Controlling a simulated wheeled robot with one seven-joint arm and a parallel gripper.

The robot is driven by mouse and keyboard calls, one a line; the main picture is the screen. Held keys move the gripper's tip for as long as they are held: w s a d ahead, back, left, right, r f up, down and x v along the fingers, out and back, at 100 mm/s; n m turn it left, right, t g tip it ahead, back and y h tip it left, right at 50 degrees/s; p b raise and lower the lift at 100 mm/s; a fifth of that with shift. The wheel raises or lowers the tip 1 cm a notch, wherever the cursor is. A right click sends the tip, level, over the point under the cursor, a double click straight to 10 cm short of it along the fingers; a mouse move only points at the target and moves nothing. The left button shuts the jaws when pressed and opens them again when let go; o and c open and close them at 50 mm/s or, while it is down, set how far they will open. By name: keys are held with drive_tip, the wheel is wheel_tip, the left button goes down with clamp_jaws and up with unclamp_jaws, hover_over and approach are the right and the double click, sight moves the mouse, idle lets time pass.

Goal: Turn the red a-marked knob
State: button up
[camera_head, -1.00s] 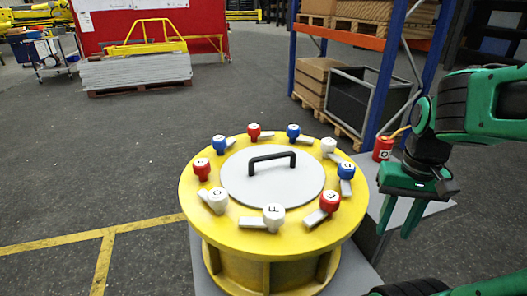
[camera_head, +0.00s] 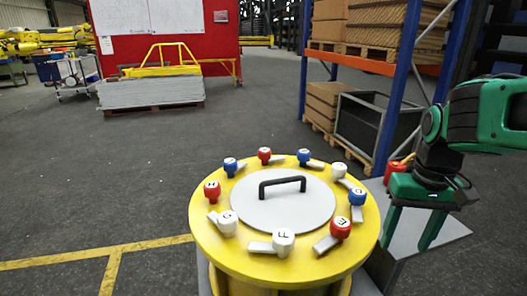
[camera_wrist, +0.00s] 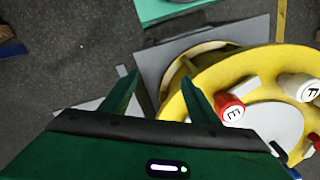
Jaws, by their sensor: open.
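Several red, blue and white knobs with lever arms ring a round yellow drum top (camera_head: 205,238). The back red knob (camera_head: 264,154) has a mark too small to read. The left red knob (camera_head: 212,190) seems to show an H. The front-right red knob (camera_head: 341,228) shows an E in the wrist view (camera_wrist: 232,108). I cannot confirm which one bears the A. My gripper (camera_head: 411,232) is open and empty, pointing down to the right of the drum, apart from every knob. In the wrist view its fingers (camera_wrist: 160,80) straddle nothing, left of the E knob.
A black handle (camera_head: 282,183) stands on the grey lid (camera_head: 285,215) mid-drum. A red can (camera_head: 393,172) sits on a grey stand (camera_head: 440,235) behind my gripper. A blue-posted shelf (camera_head: 398,95) stands behind. Floor left of the drum is clear.

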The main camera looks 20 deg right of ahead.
drive_tip(key=w+r+n, duration=0.2)
drive_tip(key=w, duration=0.3)
drive_tip(key=w+r+n, duration=0.2)
drive_tip(key=w+r, duration=0.1)
drive_tip(key=w, duration=0.3)
drive_tip(key=w+a+r+n, duration=0.1)
drive_tip(key=w+r+n, duration=0.1)
drive_tip(key=w, duration=0.4)
drive_tip(key=shift+r, duration=0.3)
drive_tip(key=w+a+r+n, duration=0.2)
drive_tip(key=w+n, duration=0.1)
drive_tip(key=w, duration=0.3)
drive_tip(key=w+a+r+n, duration=0.1)
drive_tip(key=w+a+n, duration=0.1)
drive_tip(key=w, duration=0.4)
drive_tip(key=n, duration=1.2)
hover_over(265, 150)
wheel_tip(265, 150, down, 11)
drive_tip(key=shift+w+r, duration=0.15)
drive_tip(key=shift+r, duration=0.05)
drive_tip(key=c, duration=1)
